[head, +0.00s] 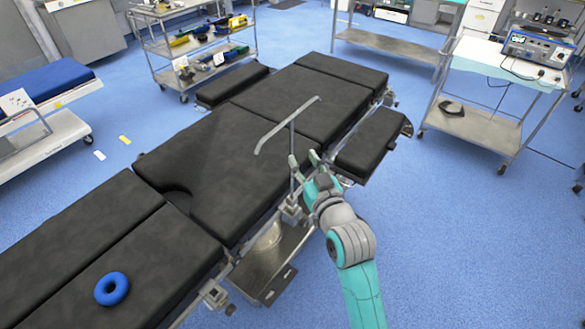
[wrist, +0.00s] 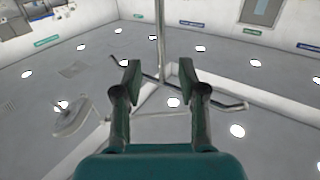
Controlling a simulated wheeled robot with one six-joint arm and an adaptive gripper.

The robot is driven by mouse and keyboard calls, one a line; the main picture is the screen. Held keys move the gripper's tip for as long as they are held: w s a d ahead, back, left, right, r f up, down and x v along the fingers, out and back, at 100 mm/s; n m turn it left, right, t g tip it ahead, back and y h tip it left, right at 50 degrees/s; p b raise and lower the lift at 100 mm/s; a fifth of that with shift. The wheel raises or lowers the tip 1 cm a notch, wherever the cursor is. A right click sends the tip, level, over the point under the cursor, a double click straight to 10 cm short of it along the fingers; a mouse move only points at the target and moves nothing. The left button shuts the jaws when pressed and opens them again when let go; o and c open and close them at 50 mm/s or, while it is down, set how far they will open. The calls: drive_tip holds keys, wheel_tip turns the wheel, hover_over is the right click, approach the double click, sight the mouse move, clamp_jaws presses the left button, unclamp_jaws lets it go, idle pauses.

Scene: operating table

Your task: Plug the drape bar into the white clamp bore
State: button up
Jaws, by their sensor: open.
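The drape bar (head: 292,135) is a thin grey T shape, with a slanting crosspiece above the black table and an upright post. The post runs down toward the pale clamp (head: 292,213) at the table's near side, and its lower end appears to meet the clamp. I cannot tell how deep it sits, and the bore is not discernible. My gripper (head: 304,160) is open at the post, above the clamp. In the wrist view, the bar's post (wrist: 160,40) shows between the spread fingers of my gripper (wrist: 160,82), with no visible finger contact.
The black operating table (head: 190,165) fills the middle, with a side pad (head: 372,142) right of my gripper. A blue ring (head: 111,289) lies on its near end. A metal base plate (head: 265,270) is below the clamp. Blue floor (head: 470,240) is clear at right.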

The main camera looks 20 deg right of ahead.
sight(293, 142)
drive_tip(key=shift+w+a, duration=0.15)
drive_tip(key=shift+w, duration=2)
drive_tip(key=shift+w+a, duration=0.1)
drive_tip(key=shift+w, duration=2)
clamp_jaws()
